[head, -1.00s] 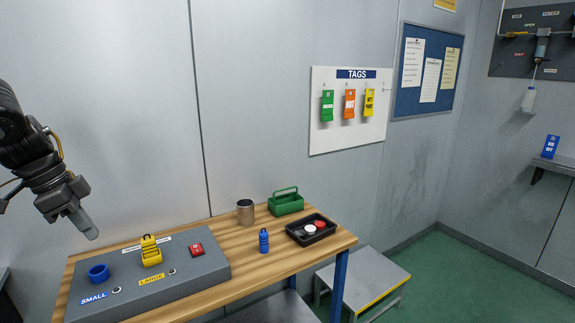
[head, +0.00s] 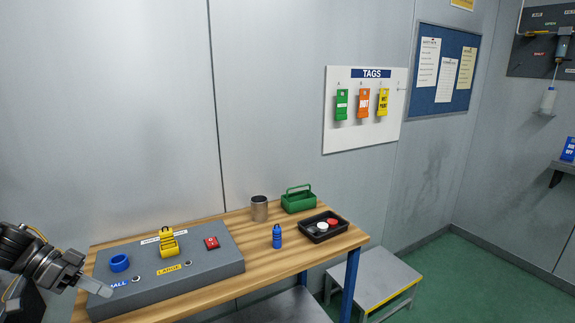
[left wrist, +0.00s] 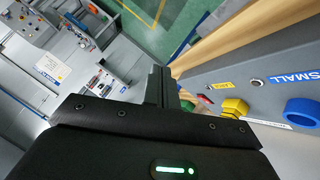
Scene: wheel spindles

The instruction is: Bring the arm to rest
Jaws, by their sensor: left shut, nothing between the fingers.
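My left arm comes in at the lower left of the head view. Its gripper (head: 104,291) is shut and empty, in front of the left end of the grey fixture box (head: 205,272) and partly covering the SMALL label. In the left wrist view the shut fingers (left wrist: 160,88) point away from the camera, with nothing between them. On the box are a blue ring (head: 119,263), a yellow part (head: 169,244) and a red switch (head: 211,243). The blue ring also shows in the left wrist view (left wrist: 303,112). My right gripper is not in view.
The wooden bench (head: 310,258) also carries a metal cup (head: 259,208), a green toolbox (head: 298,201), a blue bottle (head: 277,237) and a black tray (head: 344,229). A grey step (head: 372,277) stands right of the bench. Green floor (head: 475,285) is clear farther right.

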